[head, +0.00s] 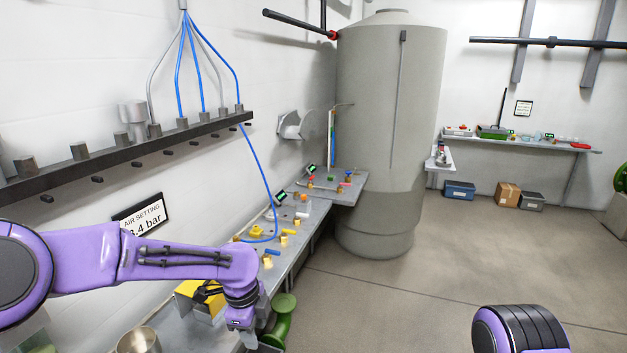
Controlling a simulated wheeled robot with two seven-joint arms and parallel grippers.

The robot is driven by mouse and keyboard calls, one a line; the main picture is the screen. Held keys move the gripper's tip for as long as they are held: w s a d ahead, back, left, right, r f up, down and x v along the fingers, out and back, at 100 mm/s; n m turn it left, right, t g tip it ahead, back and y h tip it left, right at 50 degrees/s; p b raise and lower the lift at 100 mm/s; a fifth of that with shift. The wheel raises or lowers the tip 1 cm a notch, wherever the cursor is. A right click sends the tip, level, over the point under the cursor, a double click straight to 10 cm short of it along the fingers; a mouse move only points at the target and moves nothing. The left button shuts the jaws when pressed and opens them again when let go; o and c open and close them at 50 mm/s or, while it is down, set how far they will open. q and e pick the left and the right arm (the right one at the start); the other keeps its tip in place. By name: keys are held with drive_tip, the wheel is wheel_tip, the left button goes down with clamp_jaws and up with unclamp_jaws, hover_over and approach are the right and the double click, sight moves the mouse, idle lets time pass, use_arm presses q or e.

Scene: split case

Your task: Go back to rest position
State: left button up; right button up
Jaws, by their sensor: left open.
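My purple left arm comes in from the left and bends down at the wrist. My left gripper (246,338) points down at the near end of the grey workbench (300,238). It is open, and I see nothing held in it; its fingertips are only partly visible. Of my right arm, only a purple and black rounded part shows at the bottom right. My right gripper is out of the picture.
A yellow case (198,300) and a metal cup (138,342) are close to my left forearm. A green spool-shaped object (282,318) is just right of the gripper. Small coloured parts lie along the bench.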

use_arm(q)
drive_tip(key=w+d+f+n+t+h, duration=0.1)
drive_tip(key=d+f+n+t+h, duration=0.25)
drive_tip(key=n, duration=0.55)
drive_tip(key=s+a+f+n+t+y+b, duration=0.1)
drive_tip(key=s+a+f+n, duration=0.15)
drive_tip(key=f+n, duration=0.3)
drive_tip(key=s+a+f+n+t+y+b, duration=0.1)
drive_tip(key=s+a+f+n, duration=0.15)
drive_tip(key=f+n, duration=0.35)
drive_tip(key=s+a+f+n+g+y+b, duration=0.1)
drive_tip(key=s+a+f+n+y, duration=0.1)
drive_tip(key=s+a+f, duration=0.3)
drive_tip(key=s+a+f+n+g+y+b, duration=0.1)
drive_tip(key=s+a+f, duration=0.4)
drive_tip(key=s, duration=0.9)
drive_tip(key=s+a+f+n+g+y+b, duration=0.1)
drive_tip(key=s+a+f+n+y, duration=0.2)
drive_tip(key=s, duration=0.7)
wheel_tip(320, 180, down, 2)
drive_tip(key=a, duration=0.2)
drive_tip(key=shift+s+a, duration=0.2)
drive_tip(key=shift+a, duration=0.2)
